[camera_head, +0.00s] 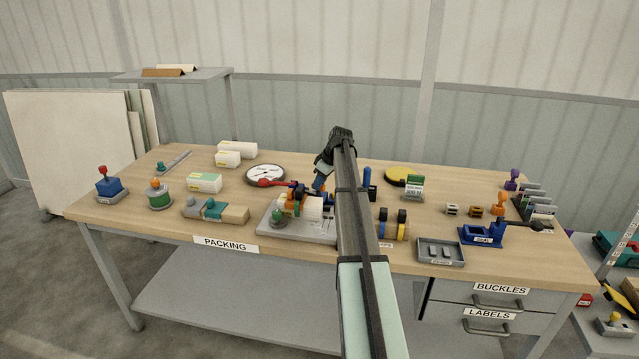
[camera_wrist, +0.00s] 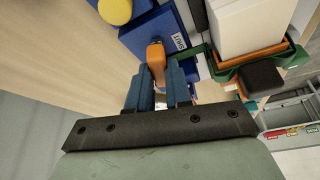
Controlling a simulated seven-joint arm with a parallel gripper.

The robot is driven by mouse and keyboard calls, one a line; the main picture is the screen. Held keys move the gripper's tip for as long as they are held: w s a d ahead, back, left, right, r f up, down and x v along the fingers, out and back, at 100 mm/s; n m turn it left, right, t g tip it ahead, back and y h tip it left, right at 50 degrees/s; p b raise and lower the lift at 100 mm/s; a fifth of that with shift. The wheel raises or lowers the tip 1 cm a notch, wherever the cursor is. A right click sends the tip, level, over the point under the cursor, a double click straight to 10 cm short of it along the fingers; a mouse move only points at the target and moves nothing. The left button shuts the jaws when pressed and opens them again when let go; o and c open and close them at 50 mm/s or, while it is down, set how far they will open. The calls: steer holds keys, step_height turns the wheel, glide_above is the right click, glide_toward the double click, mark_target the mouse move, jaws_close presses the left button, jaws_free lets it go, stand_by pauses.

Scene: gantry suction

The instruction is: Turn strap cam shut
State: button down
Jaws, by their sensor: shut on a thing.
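The strap cam shows in the wrist view as an orange lever (camera_wrist: 156,52) beside a blue block (camera_wrist: 152,28) with a label that seems to read SHUT. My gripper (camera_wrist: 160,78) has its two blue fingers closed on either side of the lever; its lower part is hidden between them. A white box (camera_wrist: 245,28) stands right of the blue block, with a green and orange band and a black block at its near end. In the head view my gripper (camera_head: 319,184) is low over the grey fixture plate (camera_head: 308,235), and my arm hides part of it.
A red-handled tool (camera_head: 275,183) and a round dial (camera_head: 265,173) lie left of the fixture. Free wood shows at the table's back left.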

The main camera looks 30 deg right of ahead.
steer(key=shift+d+n+g+y, duration=0.1)
steer(key=shift+n+g+y, duration=0.3)
steer(key=shift+n, duration=1.2)
steer(key=c, duration=1)
jaws_free()
steer(key=shift+c, duration=0.2)
steer(key=v, duration=1.3)
steer(key=shift+d+r, duration=0.25)
steer(key=shift+r, duration=0.05)
